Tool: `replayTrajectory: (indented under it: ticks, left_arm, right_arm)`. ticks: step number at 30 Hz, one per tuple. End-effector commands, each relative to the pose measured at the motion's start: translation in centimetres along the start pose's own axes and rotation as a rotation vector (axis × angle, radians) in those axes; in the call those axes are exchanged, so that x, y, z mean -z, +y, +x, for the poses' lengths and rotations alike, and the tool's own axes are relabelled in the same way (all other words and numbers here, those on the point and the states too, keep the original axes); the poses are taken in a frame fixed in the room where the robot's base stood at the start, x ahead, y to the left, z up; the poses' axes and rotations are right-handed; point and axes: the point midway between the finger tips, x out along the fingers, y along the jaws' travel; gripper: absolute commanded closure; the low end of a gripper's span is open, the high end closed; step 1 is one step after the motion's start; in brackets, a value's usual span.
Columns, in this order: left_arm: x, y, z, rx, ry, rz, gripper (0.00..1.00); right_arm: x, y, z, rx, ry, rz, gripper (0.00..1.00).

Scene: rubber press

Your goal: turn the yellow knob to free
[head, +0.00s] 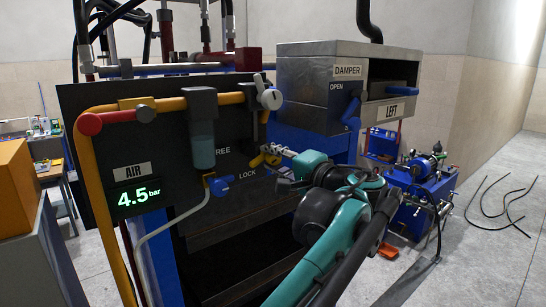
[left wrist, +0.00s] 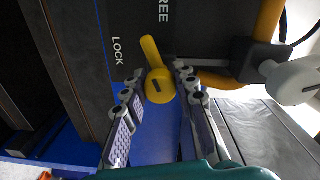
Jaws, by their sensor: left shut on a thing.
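The yellow knob (left wrist: 158,82) sits on the dark panel, with its handle pointing between the words LOCK (left wrist: 117,50) and FREE (left wrist: 163,12) in the left wrist view. It also shows in the head view (head: 257,161), partly hidden by the gripper. My left gripper (left wrist: 153,88) has a finger on either side of the knob's round hub and is shut on it. In the head view my left gripper (head: 275,158) reaches the panel from the right. My right gripper is in neither view.
A yellow pipe (head: 100,200) with a red cap and the air display (head: 137,197) reading 4.5 bar are left of the knob. A grey-blue damper box (head: 335,85) hangs above my arm.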

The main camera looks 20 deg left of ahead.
Motion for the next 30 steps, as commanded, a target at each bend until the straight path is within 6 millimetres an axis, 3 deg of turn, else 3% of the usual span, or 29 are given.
replayTrajectory:
  ticks: [15, 30]
  left_arm:
    - [0.06, -0.10, -0.02, -0.002, -0.013, 0.333, 1.00]
    - [0.05, -0.04, -0.02, -0.003, -0.015, 0.394, 1.00]
  right_arm:
    - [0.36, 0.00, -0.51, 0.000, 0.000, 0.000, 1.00]
    - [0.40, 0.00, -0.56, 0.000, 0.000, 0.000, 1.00]
